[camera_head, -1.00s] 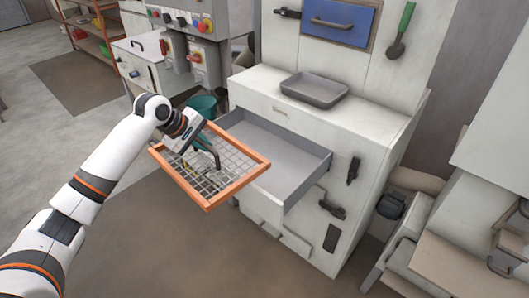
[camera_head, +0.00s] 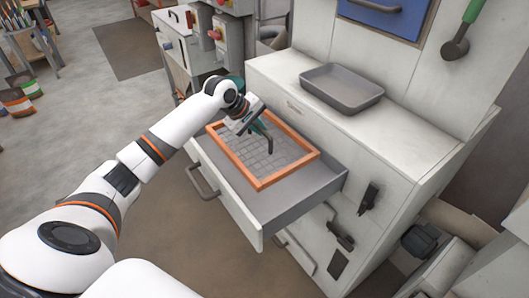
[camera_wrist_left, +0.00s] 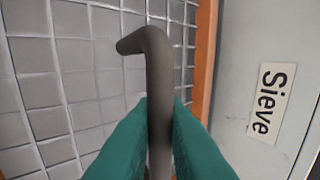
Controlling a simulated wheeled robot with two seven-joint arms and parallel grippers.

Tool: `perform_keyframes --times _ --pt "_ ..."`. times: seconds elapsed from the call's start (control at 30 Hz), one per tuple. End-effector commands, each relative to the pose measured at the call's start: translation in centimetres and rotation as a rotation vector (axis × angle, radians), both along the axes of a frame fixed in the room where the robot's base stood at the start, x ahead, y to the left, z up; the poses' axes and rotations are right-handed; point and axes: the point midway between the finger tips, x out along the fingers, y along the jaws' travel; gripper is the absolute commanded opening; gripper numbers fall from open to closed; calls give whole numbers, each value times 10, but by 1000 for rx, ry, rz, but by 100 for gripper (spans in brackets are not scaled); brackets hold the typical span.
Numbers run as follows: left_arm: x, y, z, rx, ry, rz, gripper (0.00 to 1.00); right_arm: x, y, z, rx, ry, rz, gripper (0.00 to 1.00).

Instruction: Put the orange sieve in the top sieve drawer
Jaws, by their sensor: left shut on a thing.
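The orange sieve (camera_head: 290,172) is a rectangular orange frame with a grey wire mesh and a dark bent handle (camera_wrist_left: 158,70). My left gripper (camera_head: 260,127) is shut on the handle, its green fingers on either side of it in the left wrist view (camera_wrist_left: 160,125). The open top drawer (camera_head: 300,203) is grey inside with a white front. The sieve lies over the drawer's interior, roughly flat, its near edge short of the drawer's right part. I cannot tell whether it touches the drawer floor. My right gripper is not in view.
A grey tray (camera_head: 342,87) sits on the white cabinet top (camera_head: 290,75). A "Sieve" label (camera_wrist_left: 267,103) shows beside the frame in the left wrist view. A blue panel (camera_head: 385,15) and a green-handled scoop (camera_head: 465,30) are on the wall behind. Dark handles are on the cabinet side.

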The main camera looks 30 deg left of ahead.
Motion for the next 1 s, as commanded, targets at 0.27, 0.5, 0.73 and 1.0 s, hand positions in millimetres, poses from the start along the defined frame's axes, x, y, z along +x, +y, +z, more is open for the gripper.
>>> perform_keyframes --times 0.27,0.5,0.73,1.0 --pt "0 0 -33 -1 -1 1 0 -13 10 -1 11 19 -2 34" --pt "0 0 -68 0 -2 1 0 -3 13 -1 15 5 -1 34" --pt "1 0 -72 0 -4 0 0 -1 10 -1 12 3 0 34" --pt "0 0 -75 0 -2 1 27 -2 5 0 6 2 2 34"
